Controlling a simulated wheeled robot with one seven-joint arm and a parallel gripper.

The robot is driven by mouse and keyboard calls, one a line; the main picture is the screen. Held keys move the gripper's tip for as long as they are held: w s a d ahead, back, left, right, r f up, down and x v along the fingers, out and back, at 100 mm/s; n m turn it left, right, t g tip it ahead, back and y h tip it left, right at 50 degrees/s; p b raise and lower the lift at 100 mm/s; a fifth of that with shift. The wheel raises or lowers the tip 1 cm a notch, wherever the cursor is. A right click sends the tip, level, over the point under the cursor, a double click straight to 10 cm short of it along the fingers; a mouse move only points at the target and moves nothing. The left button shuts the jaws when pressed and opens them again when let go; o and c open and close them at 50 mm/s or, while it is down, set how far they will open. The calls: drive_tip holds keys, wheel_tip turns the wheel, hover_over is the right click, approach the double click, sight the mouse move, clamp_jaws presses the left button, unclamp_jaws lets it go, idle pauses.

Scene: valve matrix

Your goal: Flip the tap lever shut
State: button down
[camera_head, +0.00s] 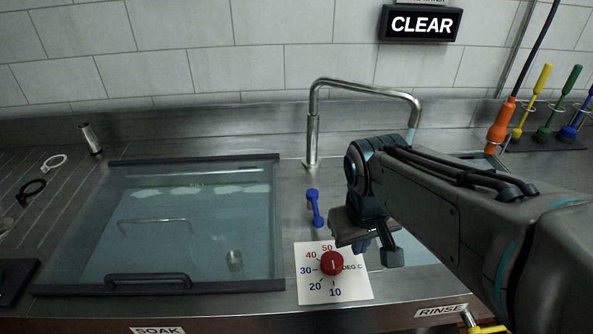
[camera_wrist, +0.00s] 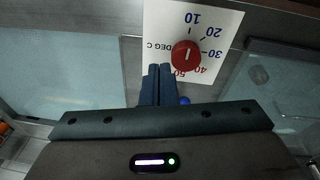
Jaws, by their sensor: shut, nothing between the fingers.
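A blue lever (camera_head: 315,207) with rounded ends stands on the steel counter in front of the curved steel tap (camera_head: 313,142), left of my gripper (camera_head: 361,246). In the wrist view a small blue knob (camera_wrist: 184,100), probably the lever's end, peeks out just right of my gripper's fingers (camera_wrist: 159,68). The fingers are shut together and empty, above the counter near the red dial (camera_head: 331,263). The gripper appears apart from the lever. The lower part of the lever in the wrist view is hidden by my gripper body.
The red dial sits on a white temperature card (camera_head: 306,287) at the front. A glass-lidded soak basin (camera_head: 281,230) with a dark handle lies left. The rinse side (camera_head: 440,310) is partly behind my arm. Coloured tools (camera_head: 543,78) stand back right. A sign (camera_head: 421,24) reads CLEAR.

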drive_tip(key=w+a+r+n+g+h, duration=0.2)
drive_tip(key=w+a+r+n+h, duration=0.1)
drive_tip(key=w+a+n, duration=0.45)
drive_tip(key=n+h, duration=0.4)
drive_tip(key=n, duration=0.5)
approach(315, 207)
drive_tip(key=s+a+r, duration=0.1)
drive_tip(key=a+r, duration=0.1)
drive_tip(key=a, duration=0.5)
drive_tip(key=x, duration=0.9)
drive_tip(key=shift+d+f, duration=0.15)
drive_tip(key=shift+d, duration=0.1)
drive_tip(key=shift+w+d+f+p, duration=0.15)
drive_tip(key=shift+d+p, duration=0.1)
drive_tip(key=shift+d, duration=0.75)
drive_tip(key=shift+s+d+f+p, duration=0.1)
drive_tip(key=shift+d+f+p, duration=0.15)
drive_tip(key=shift+d, duration=0.7)
